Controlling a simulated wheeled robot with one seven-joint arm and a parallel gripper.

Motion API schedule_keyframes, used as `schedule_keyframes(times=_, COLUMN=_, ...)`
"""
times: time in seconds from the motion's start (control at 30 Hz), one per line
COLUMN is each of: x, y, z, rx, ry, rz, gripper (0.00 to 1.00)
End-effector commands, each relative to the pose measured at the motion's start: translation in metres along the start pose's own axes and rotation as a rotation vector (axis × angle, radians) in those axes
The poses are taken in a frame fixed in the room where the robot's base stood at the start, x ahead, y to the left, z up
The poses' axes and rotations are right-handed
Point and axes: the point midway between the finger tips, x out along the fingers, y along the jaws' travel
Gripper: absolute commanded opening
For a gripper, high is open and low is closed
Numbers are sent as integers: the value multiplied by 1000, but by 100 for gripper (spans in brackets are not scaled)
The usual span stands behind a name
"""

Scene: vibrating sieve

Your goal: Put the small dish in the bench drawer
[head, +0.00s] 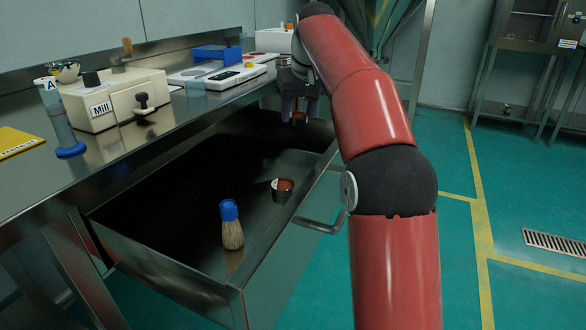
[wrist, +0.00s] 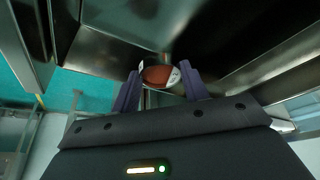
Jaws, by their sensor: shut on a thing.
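The bench drawer (head: 150,258) is pulled out, its dark inside facing up. My gripper (head: 300,108) is above the far end of the drawer, pointing down. It is shut on the small dish (head: 299,116), mostly hidden by the fingers in the head view. In the wrist view the small dish (wrist: 160,76), pale-rimmed with reddish-brown inside, sits between the two purple fingertips of my gripper (wrist: 159,75). The dish appears apart from the drawer floor.
A blue-handled brush (head: 231,225) stands bristles down in the near part of the drawer. A small reddish-topped cup-like thing (head: 283,188) is beyond it. The drawer handle (head: 322,225) juts out right. The mill (head: 118,100) and blue-based tube (head: 62,125) stand on the bench.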

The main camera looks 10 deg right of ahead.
Motion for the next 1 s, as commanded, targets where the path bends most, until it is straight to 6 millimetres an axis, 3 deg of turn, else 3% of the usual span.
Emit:
schedule_keyframes(times=0.03, x=19, y=0, z=9, rx=0, ry=-2, rz=0, gripper=23)
schedule_keyframes(times=0.1, x=35, y=0, z=16, rx=0, ry=-3, rz=-1, gripper=23)
schedule_keyframes(times=0.3, x=67, y=0, z=28, rx=-1, ry=0, rz=-1, gripper=23)
schedule_keyframes(times=0.47, x=77, y=0, z=32, rx=-1, ry=0, rz=-1, gripper=23)
schedule_keyframes(times=0.7, x=106, y=0, z=44, rx=-1, ry=-1, rz=-1, gripper=23)
schedule_keyframes(times=1.0, x=108, y=0, z=45, rx=-1, ry=1, rz=-1, gripper=23)
